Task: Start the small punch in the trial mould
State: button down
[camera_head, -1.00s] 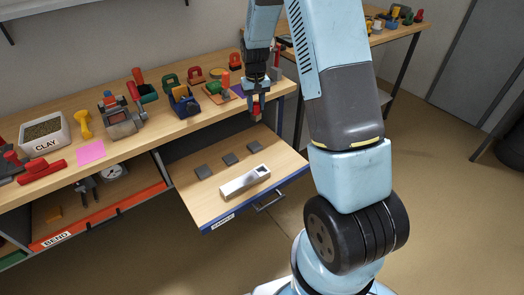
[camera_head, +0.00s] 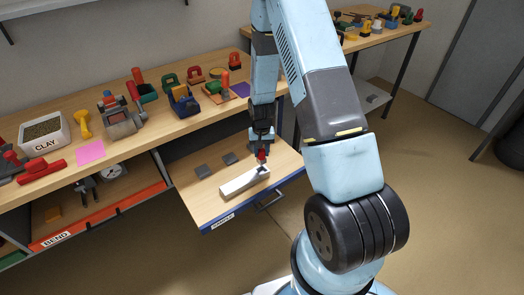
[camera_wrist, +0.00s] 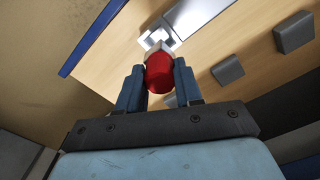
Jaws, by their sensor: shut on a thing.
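The trial mould is a pale metal block (camera_head: 240,184) lying on the open wooden drawer, with a square opening towards its right end. My gripper (camera_head: 262,155) is directly over that end and shut on the small punch, whose red handle (camera_head: 262,154) shows between the fingers. In the wrist view the red handle (camera_wrist: 160,73) sits between the blue fingers, with the mould's square end (camera_wrist: 155,40) just beyond it. The punch's tip is at or just above the opening; I cannot tell whether it has entered.
The drawer (camera_head: 208,211) stands open. The workbench (camera_head: 150,128) behind holds a clay box (camera_head: 44,133) and several tools.

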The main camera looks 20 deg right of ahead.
aim_at(262, 161)
jog(key=shift+f, duration=0.1)
jog(key=shift+f, duration=1.5)
jog(key=shift+s+f, duration=0.1)
jog(key=shift+f, duration=1.55)
dwell(1.1)
jog(key=c, duration=0.7)
grip_release()
jog(key=shift+o, duration=0.2)
jog(key=shift+r, duration=3)
